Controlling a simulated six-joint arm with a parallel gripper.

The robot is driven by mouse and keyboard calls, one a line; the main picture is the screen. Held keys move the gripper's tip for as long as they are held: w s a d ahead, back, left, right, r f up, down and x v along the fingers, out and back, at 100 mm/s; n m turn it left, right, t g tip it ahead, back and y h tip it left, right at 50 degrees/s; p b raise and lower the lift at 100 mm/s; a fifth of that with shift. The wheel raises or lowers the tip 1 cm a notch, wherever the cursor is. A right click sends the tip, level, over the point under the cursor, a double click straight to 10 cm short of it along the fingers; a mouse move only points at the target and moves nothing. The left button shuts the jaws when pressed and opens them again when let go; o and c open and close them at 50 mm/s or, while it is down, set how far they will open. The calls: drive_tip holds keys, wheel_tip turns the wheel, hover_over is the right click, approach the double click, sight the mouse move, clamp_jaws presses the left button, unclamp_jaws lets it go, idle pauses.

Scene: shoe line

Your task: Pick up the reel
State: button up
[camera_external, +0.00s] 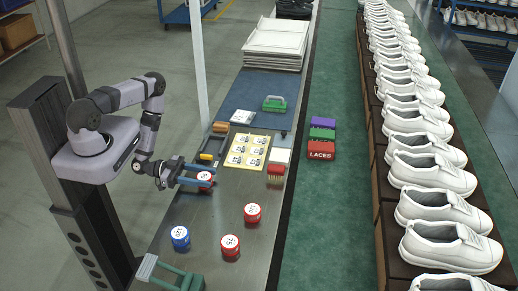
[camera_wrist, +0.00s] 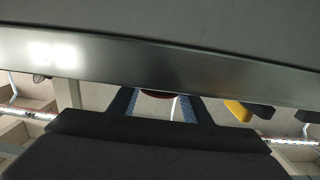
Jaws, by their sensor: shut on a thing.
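My gripper (camera_external: 207,177) is at the left side of the dark bench in the external view, its two blue fingers level and pointing right. It is shut on a red reel (camera_external: 204,189) with a white printed top, which the fingers partly cover. I cannot tell whether this reel is clear of the bench. In the wrist view, a small dark-red edge of the reel (camera_wrist: 157,94) shows between the fingers; the rest is hidden. Two other red reels (camera_external: 252,213) (camera_external: 230,245) and a blue reel (camera_external: 180,238) stand upright nearer the front.
A green clamp-like fixture (camera_external: 172,276) is at the front. Laces boxes (camera_external: 321,150) and white shoes (camera_external: 437,173) are farther right.

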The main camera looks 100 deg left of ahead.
sight(206, 177)
drive_tip(key=shift+r, duration=0.1)
wheel_tip(206, 177, up, 10)
drive_tip(key=p, duration=0.8)
drive_tip(key=shift+p, duration=0.4)
drive_tip(key=shift+w+f+b, duration=0.25)
drive_tip(key=shift+w+b, duration=0.05)
drive_tip(key=shift+b, duration=0.05)
drive_tip(key=w+d+r+m+g+h, duration=0.2)
drive_tip(key=d+h, duration=0.5)
drive_tip(key=d, duration=0.4)
drive_tip(key=w+d+r+m+g+h, duration=0.3)
drive_tip(key=d+r+m+h, duration=0.3)
drive_tip(key=d, duration=0.5)
drive_tip(key=shift+r+m+g+h+p, duration=0.35)
drive_tip(key=shift+m+g, duration=0.45)
drive_tip(key=shift+m, duration=0.4)
